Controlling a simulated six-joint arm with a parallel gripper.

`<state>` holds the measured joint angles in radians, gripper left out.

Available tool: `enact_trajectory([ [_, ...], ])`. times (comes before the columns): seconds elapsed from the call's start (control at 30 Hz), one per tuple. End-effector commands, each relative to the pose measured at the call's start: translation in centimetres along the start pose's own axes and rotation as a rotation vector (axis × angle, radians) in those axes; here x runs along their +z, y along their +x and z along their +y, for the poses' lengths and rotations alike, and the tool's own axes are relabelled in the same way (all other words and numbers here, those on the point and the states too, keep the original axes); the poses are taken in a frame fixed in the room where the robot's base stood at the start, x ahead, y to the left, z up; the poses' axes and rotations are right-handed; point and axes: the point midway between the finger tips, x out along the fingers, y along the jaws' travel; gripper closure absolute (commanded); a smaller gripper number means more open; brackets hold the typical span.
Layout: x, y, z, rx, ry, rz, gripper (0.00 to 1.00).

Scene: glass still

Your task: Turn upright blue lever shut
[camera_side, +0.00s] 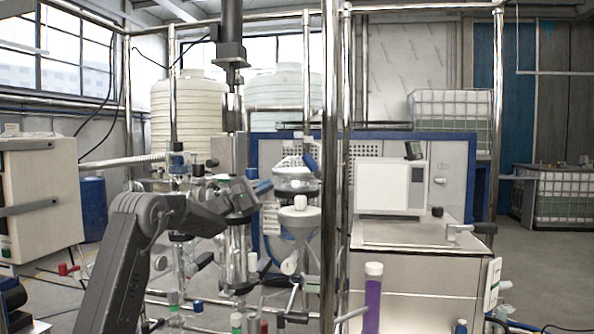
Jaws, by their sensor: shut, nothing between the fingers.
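My dark grey arm reaches in from the lower left, and my gripper (258,187) is at the middle of the glass still, among its glass and clamps. The gripper is shut and holds nothing. A blue tilted piece (310,162), which may be the blue lever, shows to the right of the gripper, beside a steel post. A small blue cap (252,173) is just above the gripper. The fingertips are small and crowded by fittings, so I cannot tell whether they touch anything.
Tall steel posts (330,120) stand close to the right of the gripper. A purple-filled tube (372,300) stands in front, and a steel cabinet (415,270) is at right.

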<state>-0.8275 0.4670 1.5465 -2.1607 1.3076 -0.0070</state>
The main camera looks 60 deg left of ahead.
Motion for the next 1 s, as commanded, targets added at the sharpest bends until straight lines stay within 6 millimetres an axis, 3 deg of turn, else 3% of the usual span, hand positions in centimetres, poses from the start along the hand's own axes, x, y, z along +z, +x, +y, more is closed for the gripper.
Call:
enact_trajectory([
  [0.2, -1.9, -1.8, -0.4, 0.121, 0.249, 0.026, 1.0],
  [0.43, -2.3, -1.4, -0.4, 0.149, 0.317, 0.038, 1.0],
  [1.0, -1.9, 8.4, 1.0, 0.147, 0.316, 0.035, 1.0],
])
